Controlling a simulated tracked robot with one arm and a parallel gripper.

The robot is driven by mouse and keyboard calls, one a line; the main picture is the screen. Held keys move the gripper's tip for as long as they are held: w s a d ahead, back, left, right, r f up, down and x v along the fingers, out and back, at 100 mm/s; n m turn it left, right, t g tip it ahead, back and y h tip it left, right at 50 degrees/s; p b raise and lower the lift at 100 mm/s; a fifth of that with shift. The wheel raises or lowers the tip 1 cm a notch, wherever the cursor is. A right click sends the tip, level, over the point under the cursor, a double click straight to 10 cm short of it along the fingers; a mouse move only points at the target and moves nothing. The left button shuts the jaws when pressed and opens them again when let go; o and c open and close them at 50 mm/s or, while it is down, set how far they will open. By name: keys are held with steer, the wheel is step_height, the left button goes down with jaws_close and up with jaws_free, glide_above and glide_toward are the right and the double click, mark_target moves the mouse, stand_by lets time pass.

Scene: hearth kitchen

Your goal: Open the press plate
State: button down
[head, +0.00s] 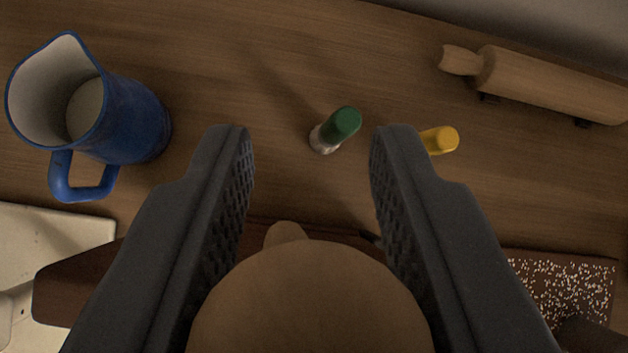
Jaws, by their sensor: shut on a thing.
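My gripper (312,132) points away over a wooden surface. Its two dark, ridged fingers stand wide apart, shut on a large round tan knob (312,305) at the bottom of the view. The knob looks like a handle of the press plate, but its base is hidden. A small tan piece (285,234) shows just beyond the knob. A dark brown board (75,284) runs behind the fingers at the lower left. At the lower right a brown slab (560,285) is covered in pale flecks. I cannot tell whether the board belongs to the press plate.
A blue jug (135,125) stands at the left. A green-capped shaker (343,124) and a yellow-capped one (440,139) stand beyond the fingertips. A rolling pin (545,82) lies on a rack at the upper right. A pale panel (60,235) is at the lower left. The upper middle is clear.

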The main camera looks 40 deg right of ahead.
steer(key=shift+w+f+g, duration=0.25)
steer(key=shift+f+g, duration=0.05)
steer(key=shift+f, duration=0.35)
stand_by(0.7)
steer(key=c, duration=1.5)
jaws_free()
steer(key=o, duration=0.4)
steer(key=shift+w+a, duration=0.1)
steer(key=shift+w, duration=0.05)
steer(key=b+v, duration=0.3)
steer(key=v, duration=1.1)
steer(key=shift+a+b, duration=0.25)
steer(key=shift+b, duration=0.1)
steer(key=shift+w+r, duration=0.1)
